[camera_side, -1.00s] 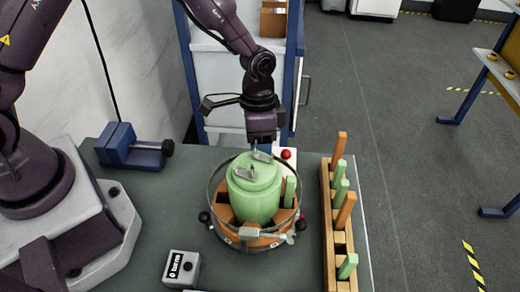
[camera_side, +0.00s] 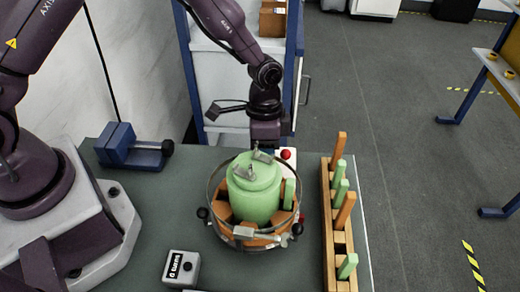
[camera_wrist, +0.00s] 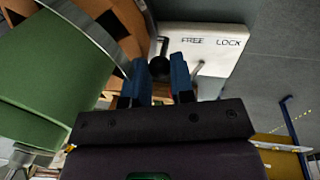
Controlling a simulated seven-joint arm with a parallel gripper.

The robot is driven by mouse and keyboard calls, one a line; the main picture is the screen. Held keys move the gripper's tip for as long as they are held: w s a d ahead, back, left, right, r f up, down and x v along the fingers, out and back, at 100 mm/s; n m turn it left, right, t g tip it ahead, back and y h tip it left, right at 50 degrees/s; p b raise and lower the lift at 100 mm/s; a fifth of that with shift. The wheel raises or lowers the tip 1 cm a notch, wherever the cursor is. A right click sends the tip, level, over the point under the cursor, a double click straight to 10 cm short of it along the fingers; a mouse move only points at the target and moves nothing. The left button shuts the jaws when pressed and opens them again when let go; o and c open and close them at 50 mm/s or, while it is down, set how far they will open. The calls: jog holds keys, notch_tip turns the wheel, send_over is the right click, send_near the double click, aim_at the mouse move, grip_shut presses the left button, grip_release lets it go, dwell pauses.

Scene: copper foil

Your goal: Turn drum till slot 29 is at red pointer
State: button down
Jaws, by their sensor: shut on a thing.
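The drum (camera_side: 222,224) is a round orange-brown wheel with slots inside a thin metal ring, standing on the bench around a pale green cylinder (camera_side: 256,196). In the wrist view its slotted side (camera_wrist: 118,22) is at upper left. My gripper (camera_side: 263,150) is at the far side of the drum. In the wrist view its blue fingers (camera_wrist: 160,78) are closed around a black knob (camera_wrist: 160,66) beside the drum's rim. A small red spot (camera_side: 301,217) at the drum's right may be the pointer; I cannot tell. Slot numbers are not readable.
A white plate (camera_wrist: 212,42) marked FREE and LOCK carries a lever; a red ball (camera_side: 286,154) shows there from the side. A wooden rack (camera_side: 340,240) with orange and green pieces stands right. A small counter box (camera_side: 181,268) sits in front, a blue vise (camera_side: 130,147) back left.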

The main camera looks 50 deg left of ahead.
jog(key=shift+w+d+m, duration=0.15)
jog(key=shift+d+m, duration=0.05)
jog(key=shift+m, duration=0.1)
jog(key=c, duration=1)
grip_release()
jog(key=r, duration=0.4)
jog(key=w+a+r, duration=0.1)
jog(key=r, duration=0.3)
jog(key=a+r, duration=0.1)
jog(key=r, duration=0.3)
jog(key=shift+w+r, duration=0.3)
jog(key=shift+r, duration=0.1)
